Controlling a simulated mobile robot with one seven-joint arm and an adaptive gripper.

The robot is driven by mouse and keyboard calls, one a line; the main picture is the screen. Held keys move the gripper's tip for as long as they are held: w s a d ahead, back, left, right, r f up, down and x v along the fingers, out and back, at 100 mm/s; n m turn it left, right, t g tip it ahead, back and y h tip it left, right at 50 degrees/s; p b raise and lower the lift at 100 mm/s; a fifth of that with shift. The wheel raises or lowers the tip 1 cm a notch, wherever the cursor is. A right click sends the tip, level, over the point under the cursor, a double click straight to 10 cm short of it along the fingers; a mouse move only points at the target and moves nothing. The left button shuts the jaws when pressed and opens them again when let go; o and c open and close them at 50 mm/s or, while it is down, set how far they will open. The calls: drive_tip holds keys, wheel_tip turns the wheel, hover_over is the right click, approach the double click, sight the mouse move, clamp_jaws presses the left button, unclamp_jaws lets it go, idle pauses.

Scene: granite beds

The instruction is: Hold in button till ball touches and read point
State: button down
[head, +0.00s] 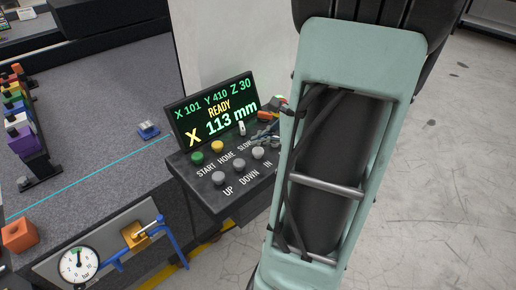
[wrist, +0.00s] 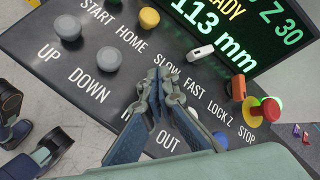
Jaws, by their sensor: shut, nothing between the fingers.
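The black control panel (head: 207,195) carries a lit display (head: 213,109) that reads "X 101 Y 410 Z 30", "READY" and "X 113 mm". In the wrist view the grey UP button (wrist: 67,27), the grey DOWN button (wrist: 109,59) and the yellow HOME button (wrist: 149,17) are clear. My gripper (wrist: 164,75) is shut and empty, its tips over the panel between the SLOW label and the IN and OUT labels. I cannot tell whether the tips touch anything. No probe ball is recognisable.
A white lever (wrist: 201,51), an orange switch (wrist: 238,87) and a red stop knob (wrist: 270,108) stand right of my fingers. The granite bed (head: 95,105) at left holds an orange cube (head: 18,235) and a small blue object (head: 148,130). A gauge (head: 78,265) sits in front.

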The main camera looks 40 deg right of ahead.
sight(260, 151)
drive_tip(key=shift+r+p, duration=2)
drive_tip(key=shift+r, duration=0.6)
drive_tip(key=shift+f, duration=0.1)
